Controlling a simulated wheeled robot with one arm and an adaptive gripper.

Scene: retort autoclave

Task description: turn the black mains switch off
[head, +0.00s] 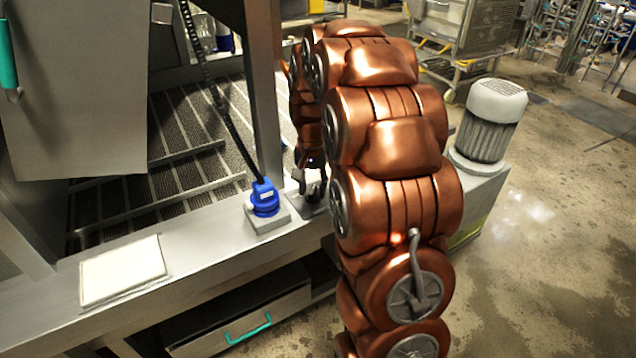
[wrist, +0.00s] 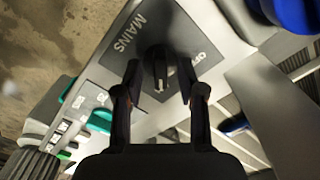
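The black mains switch (wrist: 158,68) is a rotary knob on a dark grey plate (wrist: 178,30) marked MAINS and OFF, seen in the wrist view. I cannot tell its exact setting. My gripper (wrist: 160,82) is open, with one finger on each side of the knob; I cannot tell whether either finger touches it. In the head view my gripper (head: 312,180) is low over the switch plate (head: 313,203) on the steel ledge, right of the blue connector. My copper arm partly covers that area, and the knob is hard to make out there.
A blue connector (head: 265,198) with a black cable stands close to the left of the switch. A steel post (head: 262,90) rises just behind it. A white pad (head: 123,270) lies on the ledge, with a teal-handled drawer (head: 247,328) below. A motor (head: 490,118) stands at right.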

